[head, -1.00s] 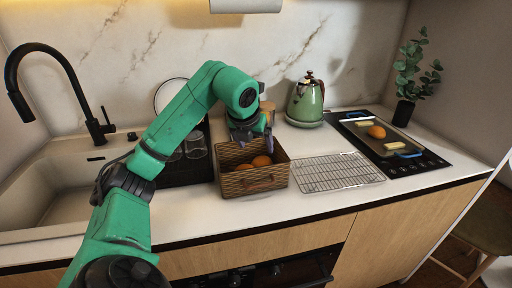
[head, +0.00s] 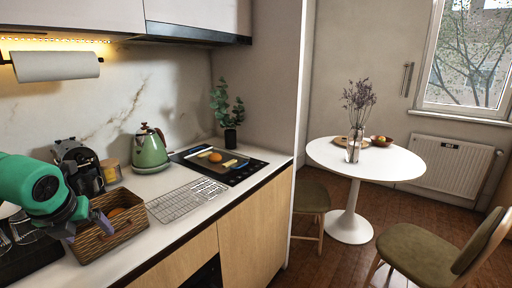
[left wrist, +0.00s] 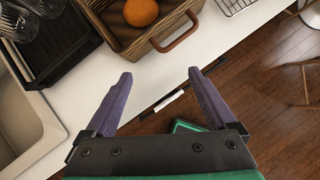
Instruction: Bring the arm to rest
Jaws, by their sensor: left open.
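My left arm is green and comes in from the left in the head view. Its gripper (head: 88,226) is at the near side of a wicker basket (head: 110,240) on the counter. In the left wrist view the two purple fingers (left wrist: 153,92) are wide apart with nothing between them. They point toward the counter's front edge and the basket (left wrist: 172,28), which is beyond the fingertips. An orange (left wrist: 140,11) lies in the basket. My right gripper is in neither view.
A wire rack (head: 176,203), a green kettle (head: 149,150) and a hob (head: 240,172) bearing a tray with food stand along the counter. Dark dish rack (left wrist: 62,52) and sink (left wrist: 22,115) are left of the basket. A round white table (head: 320,152) and chairs stand right.

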